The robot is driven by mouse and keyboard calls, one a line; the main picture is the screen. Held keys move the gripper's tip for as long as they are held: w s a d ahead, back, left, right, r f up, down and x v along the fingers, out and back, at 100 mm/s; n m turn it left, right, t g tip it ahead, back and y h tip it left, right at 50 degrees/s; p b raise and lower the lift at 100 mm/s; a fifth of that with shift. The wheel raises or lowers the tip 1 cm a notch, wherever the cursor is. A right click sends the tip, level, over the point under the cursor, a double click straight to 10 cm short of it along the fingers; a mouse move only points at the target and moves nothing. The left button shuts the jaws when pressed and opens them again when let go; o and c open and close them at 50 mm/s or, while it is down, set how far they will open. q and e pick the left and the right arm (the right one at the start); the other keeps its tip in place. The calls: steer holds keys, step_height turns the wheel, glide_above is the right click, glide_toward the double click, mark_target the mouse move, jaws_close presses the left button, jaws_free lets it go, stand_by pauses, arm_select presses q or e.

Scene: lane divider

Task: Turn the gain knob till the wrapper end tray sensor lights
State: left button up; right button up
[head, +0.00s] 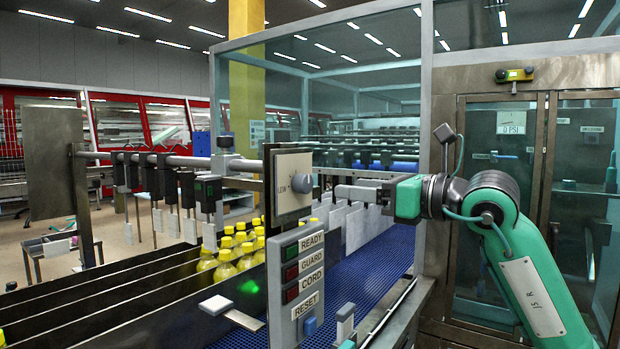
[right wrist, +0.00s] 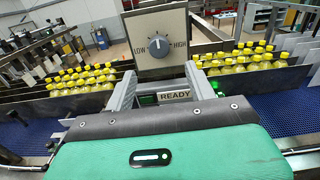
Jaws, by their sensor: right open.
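The gain knob (head: 302,183) is a grey round knob on a pale plate marked LOW and HIGH. In the right wrist view the knob (right wrist: 160,47) has its pointer near the top, between the two words. My right gripper (head: 338,187) is open, to the right of the knob and apart from it. In the wrist view its two fingers (right wrist: 160,90) stand below the knob with nothing between them. Several dark sensor boxes (head: 208,189) hang from a rail over the lanes; I cannot tell which is the wrapper end one. A green spot (head: 250,287) glows on the lane wall.
A grey panel (head: 297,325) with READY, GUARD, CORD and RESET stands below the knob plate. Yellow-capped bottles (head: 228,262) fill part of a lane. A blue belt (head: 370,262) runs to the right. A glass guard (head: 330,80) stands behind.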

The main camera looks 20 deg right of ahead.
mark_target(308, 184)
steer(key=p+x, duration=0.3)
steer(key=x, duration=0.6)
steer(key=shift+w+a+r+p, duration=0.1)
steer(key=shift+w+a+p, duration=0.05)
steer(key=shift+a+p, duration=0.15)
steer(key=shift+w+a, duration=0.15)
steer(key=shift+w, duration=0.15)
steer(key=shift+c, duration=0.3)
steer(key=c, duration=0.9)
